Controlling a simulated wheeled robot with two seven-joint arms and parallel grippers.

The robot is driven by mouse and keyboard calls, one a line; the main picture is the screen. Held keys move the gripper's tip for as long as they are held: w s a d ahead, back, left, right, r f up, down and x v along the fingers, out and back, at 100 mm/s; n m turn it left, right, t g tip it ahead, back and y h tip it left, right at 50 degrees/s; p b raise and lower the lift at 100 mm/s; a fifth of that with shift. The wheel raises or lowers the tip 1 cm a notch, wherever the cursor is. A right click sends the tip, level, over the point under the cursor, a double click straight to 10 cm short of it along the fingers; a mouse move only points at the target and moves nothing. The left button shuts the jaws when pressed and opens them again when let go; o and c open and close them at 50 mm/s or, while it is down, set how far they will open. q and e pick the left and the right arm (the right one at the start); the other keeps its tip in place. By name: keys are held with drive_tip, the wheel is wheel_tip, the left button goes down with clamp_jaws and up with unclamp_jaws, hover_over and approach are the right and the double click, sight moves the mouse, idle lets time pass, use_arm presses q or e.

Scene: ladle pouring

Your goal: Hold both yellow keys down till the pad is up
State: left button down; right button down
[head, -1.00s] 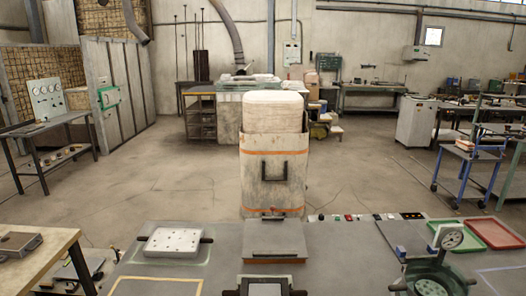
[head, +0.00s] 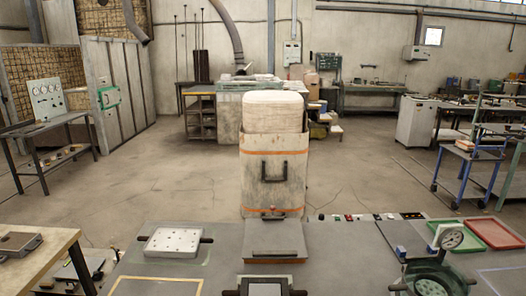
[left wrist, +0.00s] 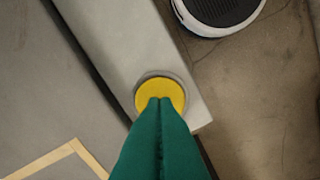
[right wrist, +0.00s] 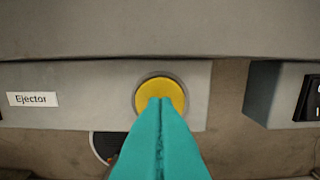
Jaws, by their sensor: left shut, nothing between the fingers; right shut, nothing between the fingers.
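In the left wrist view a round yellow key (left wrist: 158,87) sits in a grey ring near the end of a grey bar. My left gripper (left wrist: 160,100) is shut and empty, its green tips over the key's near part. In the right wrist view the other yellow key (right wrist: 160,87) sits in a grey panel beside a label reading "Ejector". My right gripper (right wrist: 160,100) is shut and empty, its tips over that key. I cannot tell how far either key is pressed. Neither key nor gripper shows in the head view. I cannot identify the pad with certainty.
In the head view a dark-framed square piece (head: 265,289) with side handles is cut off at the bottom. A white perforated plate (head: 172,242), a grey lidded box (head: 275,240), a green round vessel with a gauge (head: 432,276) and red (head: 495,233) and green trays stand on the bench.

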use_arm(q)
drive_tip(key=shift+f, duration=0.8)
use_arm(e)
drive_tip(key=shift+f, duration=0.8)
idle(2.4)
use_arm(q)
drive_tip(key=shift+r, duration=3.55)
